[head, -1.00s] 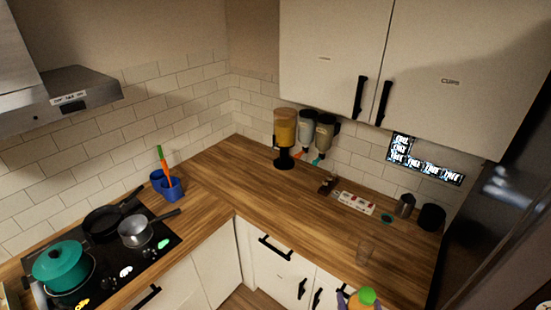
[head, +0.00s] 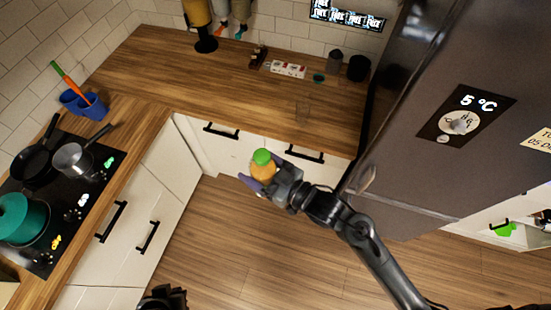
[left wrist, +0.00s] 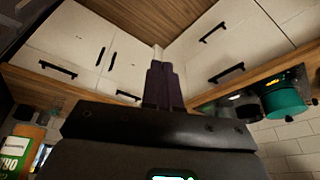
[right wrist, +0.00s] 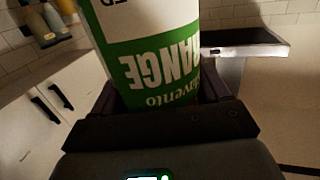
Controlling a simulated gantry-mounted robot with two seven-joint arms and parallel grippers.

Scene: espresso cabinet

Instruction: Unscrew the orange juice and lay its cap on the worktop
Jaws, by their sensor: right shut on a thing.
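The orange juice bottle (head: 263,172) is held in front of the counter, above the floor. Its green cap (head: 261,157) is on its top. My right gripper (head: 264,181) is shut around the bottle's body. In the right wrist view the bottle (right wrist: 160,55) stands between the fingers, its green and white label showing and its cap out of frame. My left gripper (left wrist: 164,85) has its two fingers together with nothing between them. In the head view only a dark part of the left hand shows at the bottom edge, apart from the bottle. The wooden worktop (head: 190,85) lies behind the bottle.
A card strip (head: 288,69), a small teal disc (head: 318,78) and dark cups (head: 358,68) sit farther back. The fridge (head: 450,120) is at the right. The worktop's left middle is clear.

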